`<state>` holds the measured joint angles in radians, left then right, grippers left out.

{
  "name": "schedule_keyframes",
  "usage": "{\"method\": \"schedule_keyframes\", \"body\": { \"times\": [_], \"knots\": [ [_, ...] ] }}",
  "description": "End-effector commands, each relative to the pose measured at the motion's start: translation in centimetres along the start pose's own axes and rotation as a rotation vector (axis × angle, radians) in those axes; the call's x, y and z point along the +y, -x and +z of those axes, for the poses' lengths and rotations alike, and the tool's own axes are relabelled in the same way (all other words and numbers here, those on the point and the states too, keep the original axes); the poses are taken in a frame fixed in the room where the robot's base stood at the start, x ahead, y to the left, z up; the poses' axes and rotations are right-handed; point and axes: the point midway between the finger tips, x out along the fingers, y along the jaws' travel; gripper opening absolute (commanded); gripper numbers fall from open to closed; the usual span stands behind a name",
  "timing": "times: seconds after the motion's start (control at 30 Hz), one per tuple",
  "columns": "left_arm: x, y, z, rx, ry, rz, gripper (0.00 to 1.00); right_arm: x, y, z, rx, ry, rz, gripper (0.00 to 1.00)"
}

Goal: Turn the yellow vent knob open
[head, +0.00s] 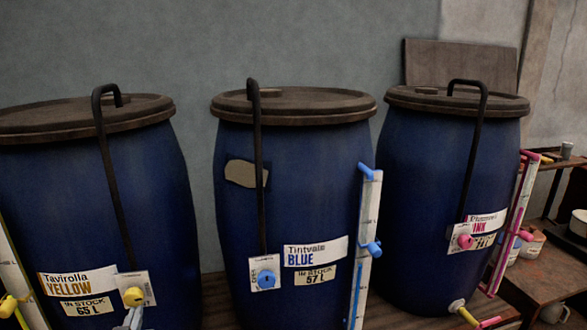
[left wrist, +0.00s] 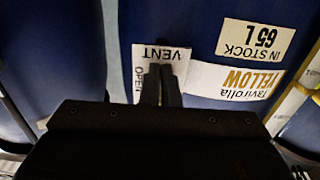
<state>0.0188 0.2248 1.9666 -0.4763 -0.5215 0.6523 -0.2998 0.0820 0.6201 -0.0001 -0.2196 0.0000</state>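The yellow vent knob (head: 133,297) sits on a white plate (head: 149,287) on the front of the left blue drum (head: 95,190). The plate also shows upside down in the left wrist view (left wrist: 141,62), with the words VENT and OPEN. My left gripper (head: 134,318) is just below the knob in the head view. In the left wrist view its dark fingers (left wrist: 160,72) are close together in front of the plate and hide the knob. My right gripper is not in view.
A yellow label (head: 80,283) is left of the plate. A sight tube with a yellow valve (head: 8,306) stands at the far left. The blue-knob drum (head: 300,190) and pink-knob drum (head: 430,180) stand to the right. Tall black handles rise above the plates.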

Motion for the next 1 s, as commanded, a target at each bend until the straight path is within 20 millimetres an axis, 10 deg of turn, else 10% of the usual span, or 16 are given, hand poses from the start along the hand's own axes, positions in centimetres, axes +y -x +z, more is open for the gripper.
{"method": "schedule_keyframes", "body": {
  "times": [0.53,1.0],
  "knots": [
    [-0.2,0.2,0.5,0.008,0.001,0.003,0.0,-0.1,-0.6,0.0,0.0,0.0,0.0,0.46],
    [-0.2,5.4,0.6,0.003,0.0,0.001,0.0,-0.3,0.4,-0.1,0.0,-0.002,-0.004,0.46]
  ]
}}
